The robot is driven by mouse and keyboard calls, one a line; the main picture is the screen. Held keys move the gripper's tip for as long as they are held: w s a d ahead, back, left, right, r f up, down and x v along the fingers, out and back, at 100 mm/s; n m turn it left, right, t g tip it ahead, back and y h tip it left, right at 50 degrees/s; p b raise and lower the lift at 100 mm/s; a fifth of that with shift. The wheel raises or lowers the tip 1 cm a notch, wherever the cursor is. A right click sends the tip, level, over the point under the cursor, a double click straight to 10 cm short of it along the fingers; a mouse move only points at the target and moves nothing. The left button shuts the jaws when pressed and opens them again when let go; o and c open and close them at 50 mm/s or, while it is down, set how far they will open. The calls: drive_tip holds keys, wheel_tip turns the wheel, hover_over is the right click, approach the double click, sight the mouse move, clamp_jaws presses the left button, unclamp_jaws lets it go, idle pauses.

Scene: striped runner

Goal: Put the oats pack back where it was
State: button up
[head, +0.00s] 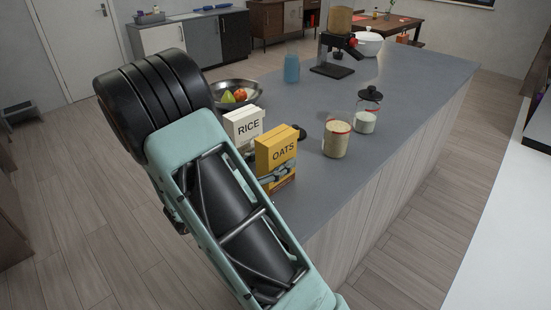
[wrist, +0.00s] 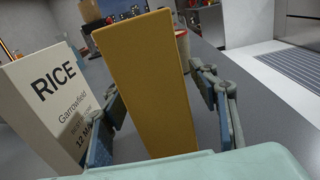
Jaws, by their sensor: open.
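The yellow oats pack (head: 275,150) stands upright on the grey counter, close to its near edge and just right of the white rice pack (head: 243,125). In the wrist view the oats pack (wrist: 148,85) shows a plain yellow narrow side and rises between my fingers. My gripper (wrist: 158,88) is open, with one finger on each side of the pack. I see a gap at the right finger; whether the left finger touches is unclear. The rice pack (wrist: 50,105) stands close to the left finger. In the head view my arm hides part of the counter's left side.
A fruit bowl (head: 236,94), blue jar (head: 292,69) and black machine (head: 336,50) stand farther back. The counter's right front is clear.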

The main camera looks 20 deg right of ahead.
drive_tip(key=v, duration=1.2)
drive_tip(key=shift+r, duration=0.15)
